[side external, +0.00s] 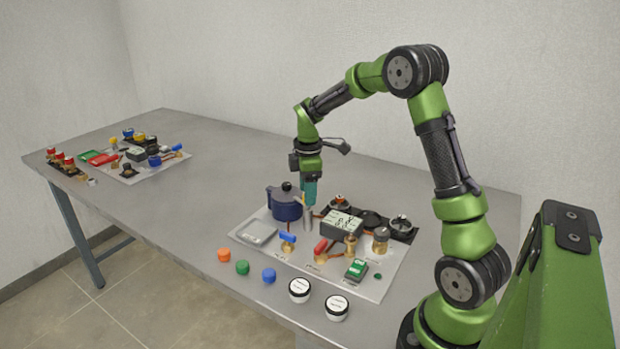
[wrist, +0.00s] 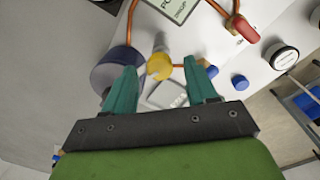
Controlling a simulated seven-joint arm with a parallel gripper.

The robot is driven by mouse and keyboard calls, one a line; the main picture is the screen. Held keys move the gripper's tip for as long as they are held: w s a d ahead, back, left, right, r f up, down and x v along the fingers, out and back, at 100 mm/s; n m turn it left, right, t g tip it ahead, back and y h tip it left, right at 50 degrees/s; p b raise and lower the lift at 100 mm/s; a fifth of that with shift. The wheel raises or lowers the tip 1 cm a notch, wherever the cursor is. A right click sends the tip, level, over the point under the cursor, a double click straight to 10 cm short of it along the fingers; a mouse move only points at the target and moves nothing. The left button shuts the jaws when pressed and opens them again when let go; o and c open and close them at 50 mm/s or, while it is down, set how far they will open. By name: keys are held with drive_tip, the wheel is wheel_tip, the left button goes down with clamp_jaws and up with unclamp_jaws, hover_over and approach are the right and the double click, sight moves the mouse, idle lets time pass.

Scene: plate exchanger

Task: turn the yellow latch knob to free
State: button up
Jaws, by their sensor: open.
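The yellow latch knob (wrist: 159,66) shows in the wrist view as a round yellow top, ahead of and between my fingertips. In the side view it is mostly hidden by my gripper and I cannot make it out clearly. My gripper (side external: 309,203) points down over the back of the near panel, just right of the dark blue pot. In the wrist view my gripper (wrist: 159,74) has its two teal fingers spread, with nothing held between them. I cannot tell the height gap between fingertips and knob, or which way the knob is turned.
The dark blue pot (side external: 286,204) stands close left of my gripper. A meter box (side external: 342,224), a blue valve handle (side external: 287,237) and a red valve handle (side external: 320,246) are nearby. Loose caps and jars line the front edge. A second panel (side external: 130,172) lies far left; bare table lies between.

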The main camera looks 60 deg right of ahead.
drive_tip(key=shift+f, duration=0.55)
drive_tip(key=c, duration=1.1)
drive_tip(key=shift+o, duration=0.2)
